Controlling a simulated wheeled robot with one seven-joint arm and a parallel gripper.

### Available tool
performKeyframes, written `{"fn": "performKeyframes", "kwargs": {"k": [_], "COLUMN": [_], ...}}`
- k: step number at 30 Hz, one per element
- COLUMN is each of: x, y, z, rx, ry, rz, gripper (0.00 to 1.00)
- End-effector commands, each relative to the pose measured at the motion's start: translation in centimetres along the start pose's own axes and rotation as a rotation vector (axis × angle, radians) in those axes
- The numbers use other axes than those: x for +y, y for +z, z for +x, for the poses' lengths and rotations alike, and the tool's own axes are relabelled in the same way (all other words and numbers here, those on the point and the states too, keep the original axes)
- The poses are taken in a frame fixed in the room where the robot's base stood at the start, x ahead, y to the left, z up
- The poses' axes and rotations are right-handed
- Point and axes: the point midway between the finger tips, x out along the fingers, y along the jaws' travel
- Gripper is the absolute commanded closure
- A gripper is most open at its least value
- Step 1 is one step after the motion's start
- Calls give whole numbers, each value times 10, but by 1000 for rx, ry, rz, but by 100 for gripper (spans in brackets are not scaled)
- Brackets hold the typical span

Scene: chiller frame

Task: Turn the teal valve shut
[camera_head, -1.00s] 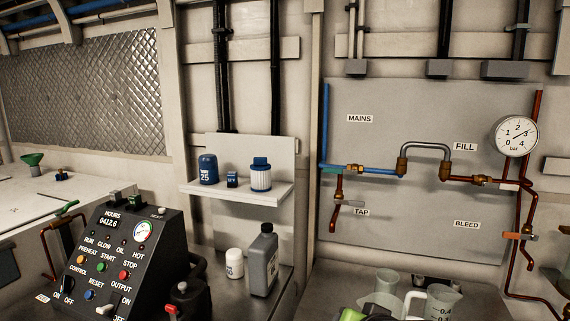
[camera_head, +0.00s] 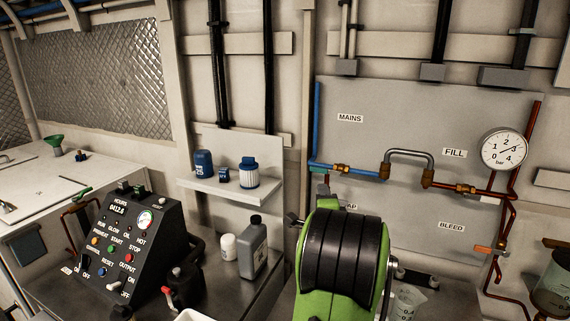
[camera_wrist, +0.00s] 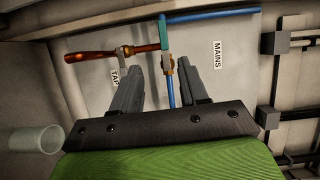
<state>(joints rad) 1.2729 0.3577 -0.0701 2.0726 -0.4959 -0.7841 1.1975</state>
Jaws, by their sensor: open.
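The teal valve part (camera_head: 319,169) is small and sits at the lower end of the upright blue pipe, left of the brass fitting. In the wrist view a teal piece (camera_wrist: 163,32) shows where the blue pipe meets the copper branch. My gripper (camera_wrist: 160,76) is open and empty, its two dark fingers apart and pointing at the panel. The teal piece lies beyond the fingertips, and a brass fitting (camera_wrist: 169,63) shows between them. I see no clear contact.
The grey panel (camera_head: 400,213) carries a pressure gauge (camera_head: 505,150), copper pipes and an orange lever (camera_head: 482,248) near BLEED. A shelf (camera_head: 230,190) with blue containers is to the left. A grey bottle (camera_head: 253,248) and a control box (camera_head: 128,250) stand below it.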

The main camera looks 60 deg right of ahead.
Motion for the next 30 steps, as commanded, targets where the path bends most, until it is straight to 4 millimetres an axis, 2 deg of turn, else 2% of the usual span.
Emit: {"fn": "performKeyframes", "kwargs": {"k": [3, 7, 21, 25, 30], "x": [-2, -2, -5, -5, -5], "y": [-13, -14, -16, -17, -17], "z": [2, 12, 124, 145, 158], "rx": [26, 27, 26, 26, 26], "ry": [-16, -18, -19, -17, -17], "rz": [28, 30, 27, 28, 28], "gripper": [56, 56, 56, 56, 56]}}
